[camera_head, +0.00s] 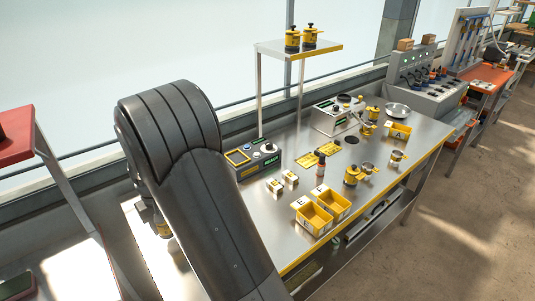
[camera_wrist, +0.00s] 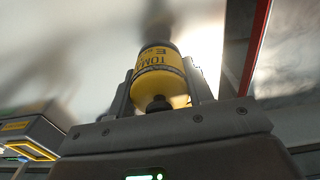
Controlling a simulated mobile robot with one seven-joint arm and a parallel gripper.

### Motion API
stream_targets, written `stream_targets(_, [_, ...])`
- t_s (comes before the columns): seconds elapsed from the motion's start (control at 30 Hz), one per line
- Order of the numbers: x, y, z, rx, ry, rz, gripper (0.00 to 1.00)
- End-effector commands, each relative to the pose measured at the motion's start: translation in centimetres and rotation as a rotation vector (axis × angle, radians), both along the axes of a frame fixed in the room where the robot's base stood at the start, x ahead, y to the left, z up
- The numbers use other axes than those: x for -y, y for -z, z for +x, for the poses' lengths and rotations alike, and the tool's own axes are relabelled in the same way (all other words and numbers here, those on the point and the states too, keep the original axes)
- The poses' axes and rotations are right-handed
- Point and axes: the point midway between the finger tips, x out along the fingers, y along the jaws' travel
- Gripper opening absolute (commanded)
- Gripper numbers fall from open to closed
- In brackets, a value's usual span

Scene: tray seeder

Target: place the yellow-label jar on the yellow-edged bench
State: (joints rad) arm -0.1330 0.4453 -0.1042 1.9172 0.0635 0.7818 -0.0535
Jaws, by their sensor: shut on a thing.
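My gripper (camera_wrist: 160,82) is shut on a yellow-label jar (camera_wrist: 158,60) in the wrist view, one finger on each side. The label shows the letters "TOMA" and "E". A dark, blurred shape lies beyond the jar on a pale shiny surface; I cannot tell if the jar touches that surface. The yellow-edged bench (camera_head: 290,245) runs across the middle of the head view, with a steel top. In that view my arm covers the bench's left part, and a bit of the yellow jar (camera_head: 163,230) shows left of the arm, over the bench's bright left end.
On the bench are a control box (camera_head: 262,163) with a green display, yellow bins (camera_head: 318,222), small white-and-yellow blocks, a bottle (camera_head: 321,166) and other jars. A raised shelf (camera_head: 325,50) holds two yellow jars. A red-topped table (camera_head: 14,135) stands at the left.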

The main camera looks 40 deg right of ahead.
Motion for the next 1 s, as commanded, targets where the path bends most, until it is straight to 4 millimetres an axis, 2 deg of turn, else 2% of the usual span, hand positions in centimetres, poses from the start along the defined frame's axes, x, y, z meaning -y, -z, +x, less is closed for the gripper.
stream_targets(0.03, [1.2,0.1,-0.6,-0.001,0.023,0.000,0.21])
stream_targets(0.13, [3.1,0.3,-1.6,0.000,0.057,0.000,0.21])
stream_targets(0.37, [7.0,-0.9,-2.7,0.002,-0.004,0.003,0.21])
stream_targets(0.57, [12.0,-2.4,-5.1,0.004,-0.076,0.006,0.21])
stream_targets(0.8, [19.0,-4.5,-10.0,0.006,-0.196,0.006,0.21])
stream_targets(1.0, [23.8,-6.1,-14.8,0.005,-0.299,0.004,0.21])
